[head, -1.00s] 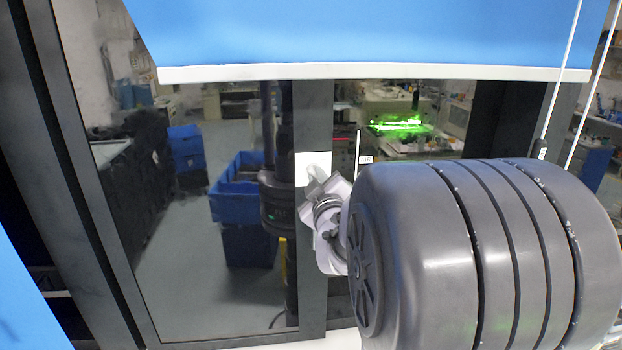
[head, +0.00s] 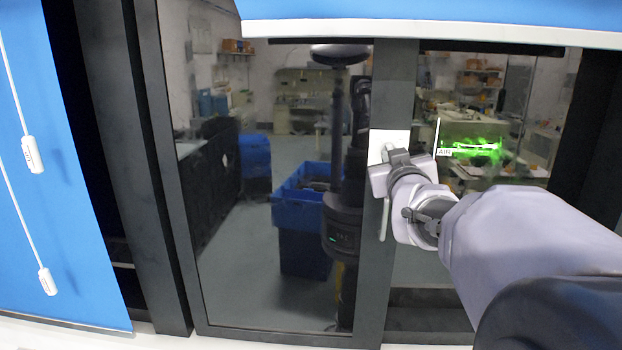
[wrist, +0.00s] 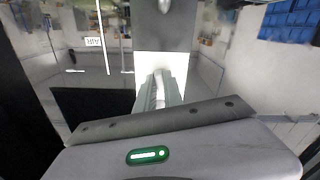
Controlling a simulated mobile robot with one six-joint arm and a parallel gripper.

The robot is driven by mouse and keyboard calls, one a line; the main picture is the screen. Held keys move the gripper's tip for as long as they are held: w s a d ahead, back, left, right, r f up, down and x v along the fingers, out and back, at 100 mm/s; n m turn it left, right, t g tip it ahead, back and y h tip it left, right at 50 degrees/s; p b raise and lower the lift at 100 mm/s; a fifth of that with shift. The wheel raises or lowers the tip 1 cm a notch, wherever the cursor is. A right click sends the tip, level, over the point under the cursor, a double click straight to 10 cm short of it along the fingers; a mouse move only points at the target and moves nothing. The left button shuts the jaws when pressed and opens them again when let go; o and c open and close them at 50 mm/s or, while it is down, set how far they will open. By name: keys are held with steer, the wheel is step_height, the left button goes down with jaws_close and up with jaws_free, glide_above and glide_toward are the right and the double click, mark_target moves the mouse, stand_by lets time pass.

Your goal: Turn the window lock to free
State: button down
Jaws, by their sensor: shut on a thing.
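The window lock's white plate (head: 388,138) is on the dark upright frame between the two panes, and it also shows in the wrist view (wrist: 162,64). My gripper (head: 391,158) is at the plate, in front of its lower part. In the wrist view my gripper's fingers (wrist: 158,92) are close together in front of the plate, shut on the lock handle. The fingers hide most of the handle, so I cannot tell its exact angle. A thin pale strip shows just below the gripper in the head view; I cannot tell whether it belongs to the lock.
A blue blind (head: 430,10) with a white bottom bar hangs above the panes. Another blue blind (head: 70,160) hangs at the left, with white cord pulls (head: 33,154) in front of it. Blue bins (head: 303,195) show through the left pane. An AIR label (head: 445,152) is right of the lock.

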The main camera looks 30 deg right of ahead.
steer(key=m+b, duration=0.2)
steer(key=b, duration=0.1)
steer(key=shift+f+m, duration=0.15)
steer(key=shift+m, duration=0.25)
steer(key=m+b, duration=0.1)
steer(key=m, duration=0.1)
steer(key=shift+w+a+m+b, duration=0.1)
steer(key=shift+a+m+b, duration=0.05)
steer(key=shift+m+b, duration=0.15)
steer(key=m, duration=0.4)
steer(key=m+b, duration=0.1)
steer(key=m, duration=0.1)
steer(key=shift+a+r, duration=0.1)
steer(key=shift+r, duration=0.25)
steer(key=shift+m, duration=0.3)
steer(key=c, duration=1.5)
jaws_free()
steer(key=shift+w, duration=0.1)
steer(key=shift+o, duration=0.2)
